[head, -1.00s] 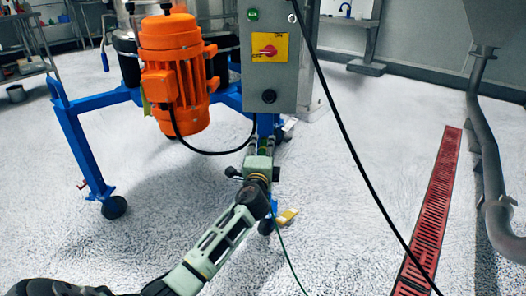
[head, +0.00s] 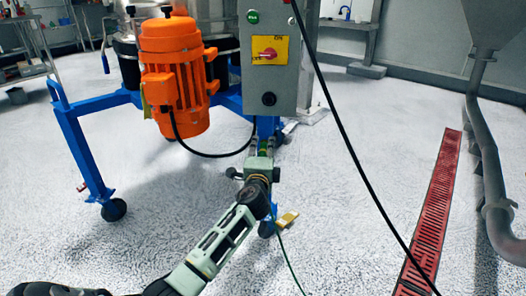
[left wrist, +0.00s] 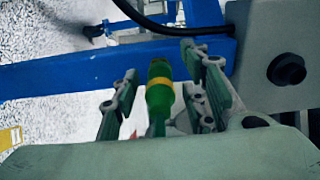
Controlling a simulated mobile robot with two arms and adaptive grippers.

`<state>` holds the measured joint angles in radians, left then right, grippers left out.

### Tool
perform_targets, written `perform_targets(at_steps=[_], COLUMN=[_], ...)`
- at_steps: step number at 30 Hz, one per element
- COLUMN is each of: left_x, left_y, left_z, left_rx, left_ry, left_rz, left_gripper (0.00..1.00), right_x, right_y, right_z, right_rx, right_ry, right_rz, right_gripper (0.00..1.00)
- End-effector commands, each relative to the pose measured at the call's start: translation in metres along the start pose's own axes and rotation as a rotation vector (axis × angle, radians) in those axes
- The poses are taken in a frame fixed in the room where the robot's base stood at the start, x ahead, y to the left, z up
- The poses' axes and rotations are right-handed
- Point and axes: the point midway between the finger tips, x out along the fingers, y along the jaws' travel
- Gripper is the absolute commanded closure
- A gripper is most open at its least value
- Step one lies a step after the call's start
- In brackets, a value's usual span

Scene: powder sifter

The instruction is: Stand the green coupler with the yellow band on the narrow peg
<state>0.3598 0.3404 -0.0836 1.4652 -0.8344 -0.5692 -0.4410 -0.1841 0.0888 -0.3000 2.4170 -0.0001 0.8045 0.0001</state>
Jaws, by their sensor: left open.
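The green coupler with a yellow band (left wrist: 160,88) stands roughly upright between the fingers of my left gripper (left wrist: 161,62) in the left wrist view. The fingers are open, with a visible gap on both sides of it. In the head view my left gripper (head: 262,143) reaches to the blue frame below the grey control box, and a bit of green shows between its fingers. The lower end of the coupler is hidden by my gripper, and I cannot make out a peg under it. My right gripper is not in view.
The grey control box (head: 283,80) hangs just above my left gripper. An orange motor (head: 175,75) and the blue wheeled frame (head: 75,145) are to the left. A black cable (head: 350,160) crosses the view. The floor to the right is clear up to a red drain grate (head: 430,215).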

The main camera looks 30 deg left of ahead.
Motion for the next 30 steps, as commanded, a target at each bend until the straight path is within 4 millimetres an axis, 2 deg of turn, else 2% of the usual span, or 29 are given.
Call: perform_targets(at_steps=[13, 27, 30], left_x=[0.0000, 0.0002, 0.0003], left_y=[-0.0003, -0.0015, -0.0030], left_z=[0.0001, 0.0001, 0.0000], left_rx=[0.000, 0.000, 0.000], left_ry=[0.000, 0.000, 0.000], left_rz=[0.000, -0.002, -0.005], left_gripper=[0.60, 1.00, 1.00], right_x=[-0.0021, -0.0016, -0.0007], right_y=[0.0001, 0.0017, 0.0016], right_z=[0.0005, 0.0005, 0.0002], right_rx=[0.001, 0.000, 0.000], right_ry=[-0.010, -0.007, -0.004], right_rz=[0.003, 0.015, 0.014], right_gripper=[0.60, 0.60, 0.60])
